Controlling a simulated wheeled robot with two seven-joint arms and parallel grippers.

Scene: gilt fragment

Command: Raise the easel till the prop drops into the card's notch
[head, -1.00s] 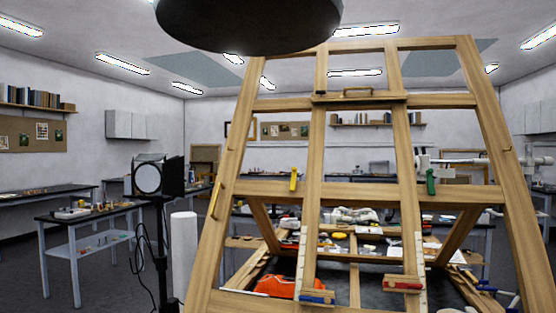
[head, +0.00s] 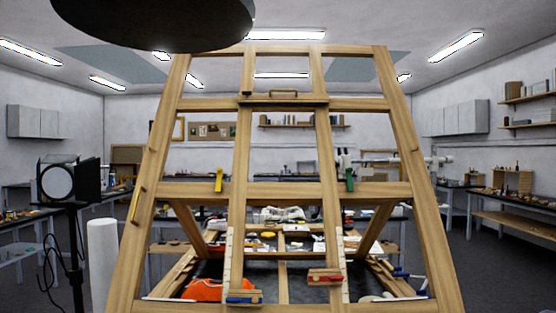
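The wooden easel (head: 172,190) fills the middle of the head view, a tall frame narrowing to the top. A ledge with a small handle (head: 283,94) crosses its upper part. A yellow lever (head: 219,180) and a green lever (head: 349,180) sit on its middle crossbar. Pale marked strips stand low on it, left (head: 229,254) and right (head: 338,256), near a blue-marked block (head: 243,298) and a red-marked block (head: 325,276). Slanting wooden members (head: 376,229) show behind the frame. I cannot tell which part is the prop or whether it sits in a notch. Neither gripper is in view.
A dark round hood (head: 155,22) hangs at upper left. A black lamp on a stand (head: 70,183) and a white cylinder (head: 101,262) stand left of the easel. An orange item (head: 205,290) lies low behind the frame. Benches line the room; open floor shows at right.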

